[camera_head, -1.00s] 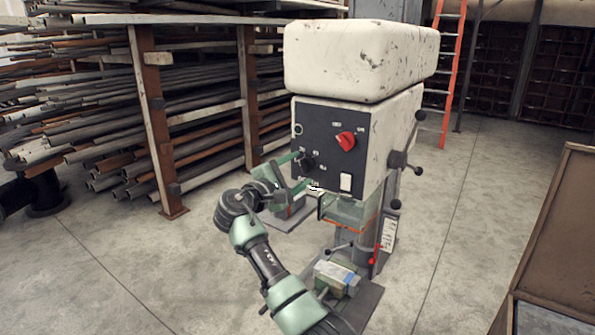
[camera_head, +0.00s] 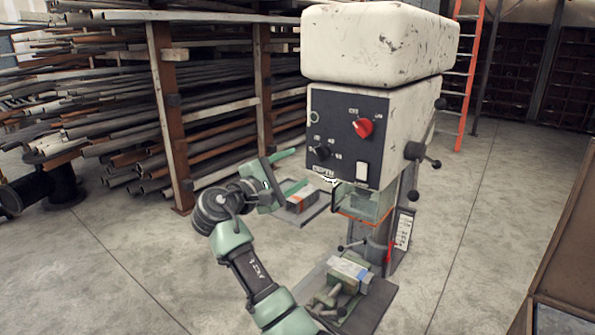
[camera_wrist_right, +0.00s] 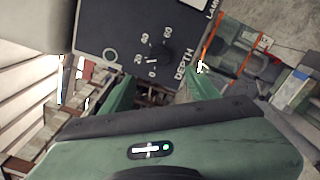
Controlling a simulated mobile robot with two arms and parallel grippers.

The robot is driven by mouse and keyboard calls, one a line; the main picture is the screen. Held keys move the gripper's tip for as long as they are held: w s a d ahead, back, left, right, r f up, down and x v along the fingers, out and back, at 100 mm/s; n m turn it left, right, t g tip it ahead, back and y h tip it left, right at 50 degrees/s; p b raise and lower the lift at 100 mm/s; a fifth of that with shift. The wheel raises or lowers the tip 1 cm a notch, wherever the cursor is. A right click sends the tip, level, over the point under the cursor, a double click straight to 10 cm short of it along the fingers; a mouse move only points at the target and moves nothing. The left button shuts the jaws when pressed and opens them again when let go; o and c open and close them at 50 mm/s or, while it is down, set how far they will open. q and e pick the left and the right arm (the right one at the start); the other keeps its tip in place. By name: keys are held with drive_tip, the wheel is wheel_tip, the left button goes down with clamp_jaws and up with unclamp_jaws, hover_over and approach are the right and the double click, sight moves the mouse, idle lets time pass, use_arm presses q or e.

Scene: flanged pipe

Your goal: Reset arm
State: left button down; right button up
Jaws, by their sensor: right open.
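My right gripper (camera_head: 300,169) is open and empty in the head view, in front of and left of the drill press's dark control panel (camera_head: 345,108). Its two green fingers point toward the panel and stand apart from the black depth knob (camera_head: 320,151). In the right wrist view, the open fingers (camera_wrist_right: 160,85) show below the depth knob (camera_wrist_right: 160,52), with nothing between them. My right arm comes up from the bottom of the head view. My left gripper is not in view.
The drill press (camera_head: 385,45) stands on the concrete floor, with a vise (camera_head: 345,280) on its base. A rack of pipes (camera_head: 110,110) fills the left. An orange ladder (camera_head: 471,75) stands behind. A brown cabinet (camera_head: 570,240) is at the right. Open floor lies left of my arm.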

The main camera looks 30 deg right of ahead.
idle(0.4)
drive_tip(key=a+f+n+t+y+b, duration=0.3)
drive_tip(key=f+y, duration=0.5)
drive_tip(key=f, duration=3.4)
drive_tip(key=s+a+f+g+y+b, duration=0.15)
drive_tip(key=s+f, duration=0.25)
drive_tip(key=f, duration=0.4)
drive_tip(key=s+a+f+g+y+b, duration=0.1)
drive_tip(key=s+a+f+g+y, duration=0.15)
drive_tip(key=f, duration=0.65)
drive_tip(key=s+a+f+m+g+y+b, duration=0.1)
drive_tip(key=s+a+f+m, duration=0.1)
drive_tip(key=s+f, duration=0.95)
drive_tip(key=s+a+f+m+g+y+b, duration=0.1)
drive_tip(key=s+a+f+m+y, duration=0.1)
drive_tip(key=s+f, duration=1)
drive_tip(key=s+f+m+g+b, duration=0.1)
drive_tip(key=s+f+m, duration=0.2)
drive_tip(key=s, duration=1.1)
drive_tip(key=s+f+m+g+y+b, duration=0.1)
drive_tip(key=s+f+m, duration=0.3)
drive_tip(key=s, duration=1)
drive_tip(key=shift+s+a+f+g+y+b, duration=0.25)
drive_tip(key=shift+f+g+b, duration=0.2)
drive_tip(key=shift+f, duration=0.3)
drive_tip(key=shift+w, duration=0.1)
